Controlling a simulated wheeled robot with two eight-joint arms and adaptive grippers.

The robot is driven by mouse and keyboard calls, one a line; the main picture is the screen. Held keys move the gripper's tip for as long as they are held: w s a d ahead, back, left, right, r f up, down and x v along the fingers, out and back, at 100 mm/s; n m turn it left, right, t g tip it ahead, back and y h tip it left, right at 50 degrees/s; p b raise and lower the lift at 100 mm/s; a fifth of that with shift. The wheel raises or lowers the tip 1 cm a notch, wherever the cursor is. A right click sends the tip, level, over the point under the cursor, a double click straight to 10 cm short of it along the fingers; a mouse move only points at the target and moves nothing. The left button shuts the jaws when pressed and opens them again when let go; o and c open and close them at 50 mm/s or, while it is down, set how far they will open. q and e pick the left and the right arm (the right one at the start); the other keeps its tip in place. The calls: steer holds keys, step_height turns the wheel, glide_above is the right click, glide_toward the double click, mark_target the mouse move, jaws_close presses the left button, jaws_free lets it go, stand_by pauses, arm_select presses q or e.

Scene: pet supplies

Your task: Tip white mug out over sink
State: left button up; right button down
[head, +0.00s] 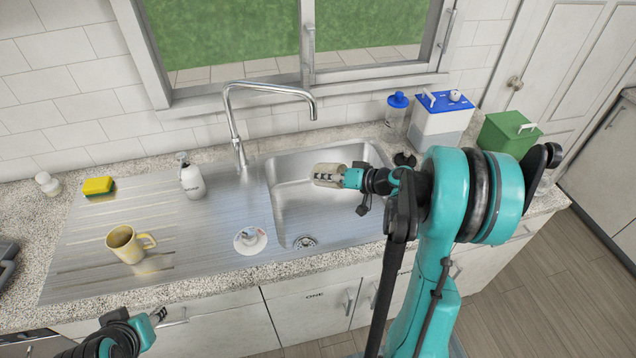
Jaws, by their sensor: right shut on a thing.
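My right gripper (340,177) reaches in over the sink basin (290,197). It is shut on a pale, off-white cylindrical thing (322,168), which looks like the white mug lying tilted on its side. The fingers cover part of it, and its opening and contents cannot be made out.
The tap (236,128) arches behind the sink. A yellow mug (124,244), a soap bottle (192,178), a small white round item (250,240) and a yellow sponge (98,185) are left of the basin. Blue-lidded (440,117) and green (508,134) containers stand right.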

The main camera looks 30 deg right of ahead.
steer(key=shift+s+d+f+t+y+b, duration=0.35)
steer(key=shift+t+y+b, duration=0.6)
steer(key=shift+b, duration=1.45)
steer(key=shift+s+d+f+t+y+b, duration=0.2)
steer(key=shift+s+t+y+b, duration=0.3)
steer(key=shift+t+b, duration=1.35)
steer(key=shift+s+d+f+t+y+b, duration=0.35)
steer(key=shift+t+y+b, duration=0.3)
steer(key=shift+b, duration=2.25)
steer(key=shift+a+r, duration=0.15)
steer(key=shift+r, duration=0.05)
